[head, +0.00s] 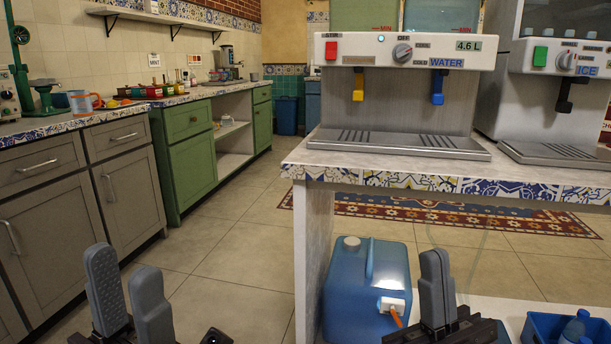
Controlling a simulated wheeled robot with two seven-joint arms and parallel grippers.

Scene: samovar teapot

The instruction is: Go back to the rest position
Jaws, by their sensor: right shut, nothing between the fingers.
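My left gripper (125,272) is at the bottom left, its two dark grey fingers pointing up and standing apart with nothing between them. It is over the floor, in front of the grey cabinets. My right gripper (437,268) is at the bottom right of centre, its fingers pressed together and empty. In the picture it stands in front of the low shelf under the counter, just right of the blue water canister (345,285). Both arms are mostly out of view below.
A tiled counter (300,158) carries a water dispenser (400,105) and an ice machine (560,75). A blue crate (540,328) with bottles is at the lower right. Grey cabinets (130,190) line the left. The floor (235,250) between is clear.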

